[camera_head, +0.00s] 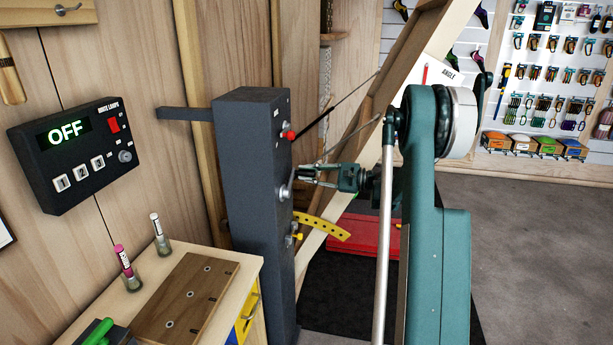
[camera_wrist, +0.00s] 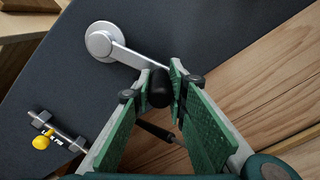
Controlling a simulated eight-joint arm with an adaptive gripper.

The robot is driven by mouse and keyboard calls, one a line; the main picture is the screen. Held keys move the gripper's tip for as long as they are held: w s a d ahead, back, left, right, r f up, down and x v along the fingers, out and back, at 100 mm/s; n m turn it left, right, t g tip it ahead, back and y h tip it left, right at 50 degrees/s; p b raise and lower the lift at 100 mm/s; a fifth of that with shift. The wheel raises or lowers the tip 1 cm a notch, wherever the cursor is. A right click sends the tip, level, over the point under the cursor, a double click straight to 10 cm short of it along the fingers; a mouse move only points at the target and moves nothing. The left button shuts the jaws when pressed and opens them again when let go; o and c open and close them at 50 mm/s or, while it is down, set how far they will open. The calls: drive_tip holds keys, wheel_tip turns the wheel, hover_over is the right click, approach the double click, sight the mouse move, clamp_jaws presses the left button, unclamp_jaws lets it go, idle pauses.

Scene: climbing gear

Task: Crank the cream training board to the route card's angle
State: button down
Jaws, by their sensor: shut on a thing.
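A dark grey post (camera_head: 250,170) stands left of centre in the head view. Its silver crank (camera_head: 285,190) is on the side facing my gripper (camera_head: 305,175). In the wrist view the crank arm (camera_wrist: 128,58) runs from a round hub to a black grip (camera_wrist: 160,90). My gripper (camera_wrist: 162,82) is shut on that grip, between its green finger pads. A leaning pale wooden beam (camera_head: 415,35), perhaps part of the training board, shows behind my arm. A white plate marked ANGLE (camera_head: 447,72) with a red pointer is partly hidden by my arm. I cannot make out a route card.
A red knob (camera_head: 290,135) and a yellow perforated arc (camera_head: 322,226) stick out from the post. A yellow knob (camera_wrist: 40,142) shows in the wrist view. A black control box (camera_head: 75,155) reads OFF. A wooden bench (camera_head: 240,268) stands at lower left. Grey floor is clear at right.

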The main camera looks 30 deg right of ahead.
drive_tip(key=shift+r, duration=0.3)
drive_tip(key=c, duration=2.2)
unclamp_jaws()
drive_tip(key=shift+f, duration=0.1)
drive_tip(key=shift+c, duration=0.2)
drive_tip(key=shift+s+d, duration=0.1)
drive_tip(key=shift+s, duration=0.05)
drive_tip(key=v, duration=1.1)
drive_tip(key=shift+s+d, duration=0.25)
drive_tip(key=shift+d, duration=0.05)
drive_tip(key=shift+a, duration=0.1)
